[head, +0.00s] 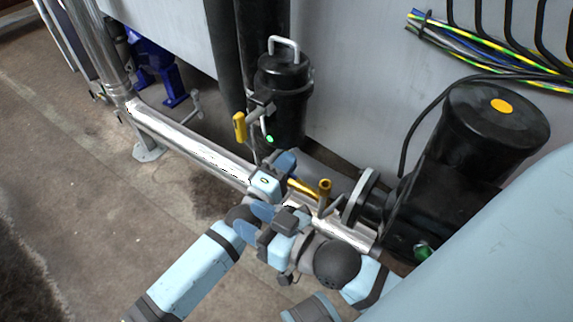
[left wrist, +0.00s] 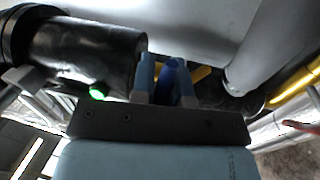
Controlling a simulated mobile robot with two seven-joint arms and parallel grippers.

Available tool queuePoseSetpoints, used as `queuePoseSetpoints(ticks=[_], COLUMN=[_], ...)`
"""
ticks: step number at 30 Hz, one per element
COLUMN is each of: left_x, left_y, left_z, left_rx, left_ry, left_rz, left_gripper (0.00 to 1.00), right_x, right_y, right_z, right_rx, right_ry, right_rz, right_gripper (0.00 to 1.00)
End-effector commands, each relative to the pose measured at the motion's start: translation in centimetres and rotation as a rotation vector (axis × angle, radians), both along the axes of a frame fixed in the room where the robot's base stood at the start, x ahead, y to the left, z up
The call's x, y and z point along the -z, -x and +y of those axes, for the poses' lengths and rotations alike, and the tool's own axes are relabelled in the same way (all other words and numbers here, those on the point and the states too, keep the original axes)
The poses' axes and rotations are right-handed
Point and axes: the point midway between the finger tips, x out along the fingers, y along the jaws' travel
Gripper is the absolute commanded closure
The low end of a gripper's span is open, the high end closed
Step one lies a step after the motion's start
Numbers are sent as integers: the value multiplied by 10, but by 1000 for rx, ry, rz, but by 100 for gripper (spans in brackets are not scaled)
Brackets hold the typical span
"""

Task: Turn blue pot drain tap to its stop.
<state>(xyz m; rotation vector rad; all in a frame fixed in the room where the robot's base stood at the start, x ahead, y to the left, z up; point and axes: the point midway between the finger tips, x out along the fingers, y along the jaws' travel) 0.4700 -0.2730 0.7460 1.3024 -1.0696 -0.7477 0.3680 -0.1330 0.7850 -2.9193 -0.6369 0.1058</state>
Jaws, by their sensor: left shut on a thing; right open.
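In the left wrist view, a dark blue tap handle (left wrist: 169,74) sits between the two fingers of my left gripper (left wrist: 166,84), which is shut on it. In the head view my left gripper (head: 284,164) is just below the black pot (head: 283,95), and its fingers and body largely hide the tap there. I cannot tell the handle's exact angle. The black pot also shows in the left wrist view (left wrist: 85,55), left of the fingers, with a green light.
A yellow-handled tap (head: 240,127) stands left of the pot. More yellow handles (head: 303,188) are close to the right of my left gripper. A shiny pipe (head: 190,140) runs beneath. A large black motor (head: 470,150) is at right. The floor (head: 80,170) at left is clear.

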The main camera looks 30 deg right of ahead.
Motion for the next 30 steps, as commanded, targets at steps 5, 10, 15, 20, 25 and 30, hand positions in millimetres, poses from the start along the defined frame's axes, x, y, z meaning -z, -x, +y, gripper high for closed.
queuePoseSetpoints(ticks=[5,10,15,20,25,30], left_x=[-2,-2,-3,-3,-3,-4], left_y=[0,0,0,0,0,0], left_z=[0,0,0,0,0,0], left_rx=[-1,0,0,0,0,0], left_ry=[20,29,31,31,32,32], left_rz=[49,71,75,75,74,72], left_gripper=[100,100,100,100,60,60], right_x=[-3,-4,-5,-4,-2,-1], right_y=[0,-1,-1,-2,-2,-2], right_z=[0,0,1,1,1,1], right_rx=[1,3,5,6,5,4], right_ry=[-5,-10,-14,-15,-13,-8], right_rz=[-10,-13,-13,-10,-7,-6], right_gripper=[57,57,57,57,57,57])
